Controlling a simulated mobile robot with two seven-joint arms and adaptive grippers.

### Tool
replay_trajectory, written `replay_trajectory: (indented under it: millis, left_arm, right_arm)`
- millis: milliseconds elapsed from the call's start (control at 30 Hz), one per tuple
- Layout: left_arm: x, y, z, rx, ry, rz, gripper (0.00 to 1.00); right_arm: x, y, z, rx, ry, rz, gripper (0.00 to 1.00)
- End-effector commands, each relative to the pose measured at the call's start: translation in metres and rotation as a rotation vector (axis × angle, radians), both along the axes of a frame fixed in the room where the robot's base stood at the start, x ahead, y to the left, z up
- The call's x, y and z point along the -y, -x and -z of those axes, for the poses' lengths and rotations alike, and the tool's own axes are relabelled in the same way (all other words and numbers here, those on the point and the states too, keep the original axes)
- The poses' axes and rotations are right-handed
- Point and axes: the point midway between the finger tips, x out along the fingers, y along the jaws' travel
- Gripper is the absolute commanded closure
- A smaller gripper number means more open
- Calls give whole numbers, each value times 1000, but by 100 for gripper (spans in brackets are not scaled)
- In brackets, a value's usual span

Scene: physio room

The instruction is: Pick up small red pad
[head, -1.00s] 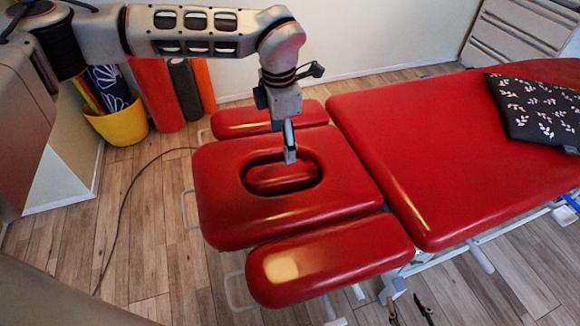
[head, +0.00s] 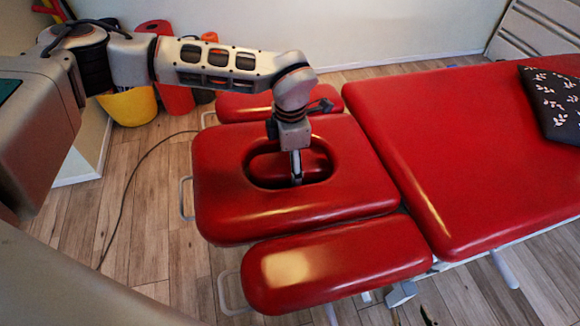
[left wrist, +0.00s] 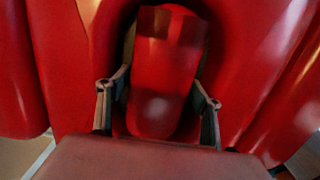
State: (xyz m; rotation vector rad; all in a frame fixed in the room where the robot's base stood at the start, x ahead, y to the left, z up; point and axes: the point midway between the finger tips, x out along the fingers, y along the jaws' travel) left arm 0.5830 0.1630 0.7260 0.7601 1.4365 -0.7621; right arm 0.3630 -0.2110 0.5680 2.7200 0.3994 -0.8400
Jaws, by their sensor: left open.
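The small red pad (head: 314,162) lies inside the oval opening of the red headrest section (head: 228,190). My left gripper (head: 297,180) points down into this opening, and its fingers partly hide the pad. In the left wrist view the rounded pad (left wrist: 165,70) shows between the two spread fingers of my left gripper (left wrist: 157,94). The fingers stand on either side of the pad. I cannot tell whether either one touches it. My right gripper is not clearly seen.
Red arm pads flank the headrest at the back (head: 240,106) and front (head: 335,264). The long red couch (head: 440,140) fills the right, with a dark patterned cushion (head: 553,100) on it. A yellow bucket (head: 130,106) stands at the back left. A small dark thing (head: 428,315) at the bottom edge is unclear.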

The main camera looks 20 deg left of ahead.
Motion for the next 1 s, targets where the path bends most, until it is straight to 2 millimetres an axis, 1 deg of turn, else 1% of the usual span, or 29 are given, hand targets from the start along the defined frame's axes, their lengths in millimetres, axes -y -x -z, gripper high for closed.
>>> replay_trajectory:
  millis: [33,100,200,233,333,367,633,767,867,967,1000]
  left_arm:
    - [0,0,3,0,0,0,35]
    - [0,-1,2,3,1,0,35]
    - [0,-1,1,4,0,0,35]
    - [0,-1,1,4,0,0,37]
    - [0,-1,1,3,1,0,63]
    - [0,-1,1,3,1,0,68]
    - [0,-1,1,3,1,0,68]
    - [0,-1,-6,6,1,0,68]
    - [0,-2,-22,8,2,0,68]
    - [0,-3,-45,13,1,1,68]
    - [0,-3,-55,13,1,0,68]
  right_arm:
    - [-1,-3,-3,8,-2,-1,60]
    - [-2,-5,-6,14,-4,-1,60]
    - [-2,-5,-6,12,-4,-1,60]
    - [-2,-4,-5,11,-4,-1,60]
    - [-1,-2,-3,6,-3,-2,60]
    - [-1,-1,-2,4,-2,-2,60]
    - [-2,1,-1,-1,-4,2,60]
    - [-2,-1,-3,3,-6,4,60]
    - [-2,-3,-7,9,-6,7,60]
    - [0,-4,-11,12,-5,9,60]
    - [0,-4,-11,11,-3,11,60]
